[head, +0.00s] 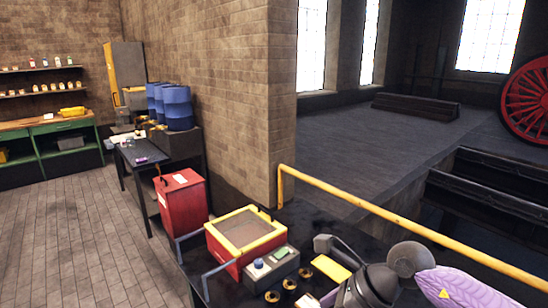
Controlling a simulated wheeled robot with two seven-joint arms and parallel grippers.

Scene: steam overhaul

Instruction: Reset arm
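My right arm (465,287), with a purple link and dark grey joints, comes in at the lower right over the black bench. I see no fingertips of my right gripper, so what it may hold is hidden. My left arm and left gripper are out of the picture.
On the black bench stand a red box with a yellow-framed top (245,231), a grey control box (271,268), several brass rings and a yellow block (331,268). A yellow rail (365,204) runs behind. A red cabinet (181,202) stands farther left. The left floor (85,230) is clear.

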